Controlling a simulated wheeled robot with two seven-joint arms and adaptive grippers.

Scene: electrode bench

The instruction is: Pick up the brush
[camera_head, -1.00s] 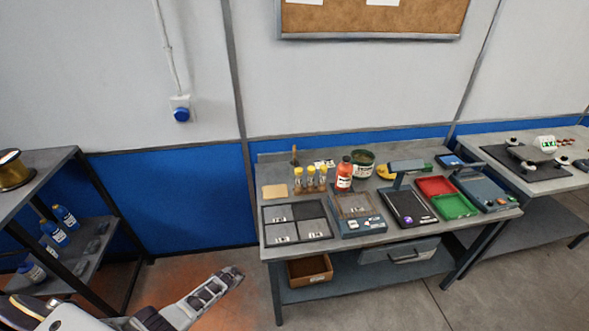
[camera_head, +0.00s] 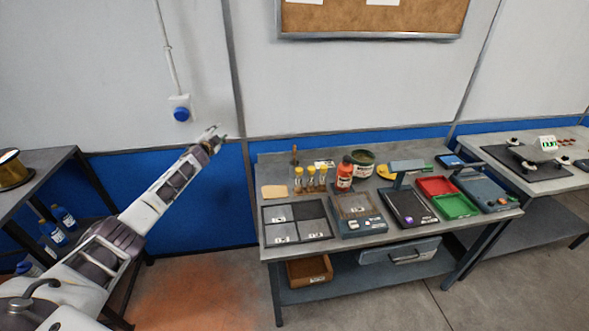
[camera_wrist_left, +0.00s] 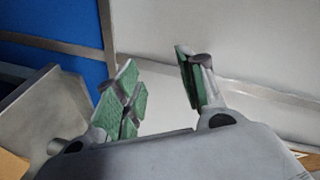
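The brush (camera_head: 294,156) appears to be the thin brown handle standing upright at the back left of the workbench, behind the yellow-capped vials. It is small, and its lower part is hard to make out. My left gripper (camera_head: 215,138) is raised in front of the wall, left of the bench and apart from the brush. In the left wrist view its two green-padded fingers (camera_wrist_left: 160,90) are spread with nothing between them. The brush cannot be made out in that view. My right gripper is not in view.
The workbench (camera_head: 370,238) holds yellow-capped vials (camera_head: 311,179), a red bottle (camera_head: 345,173), a dark tub (camera_head: 363,163), a divided tray (camera_head: 296,222) and red and green trays (camera_head: 455,206). A shelf rack (camera_head: 45,165) stands left. Floor between them is clear.

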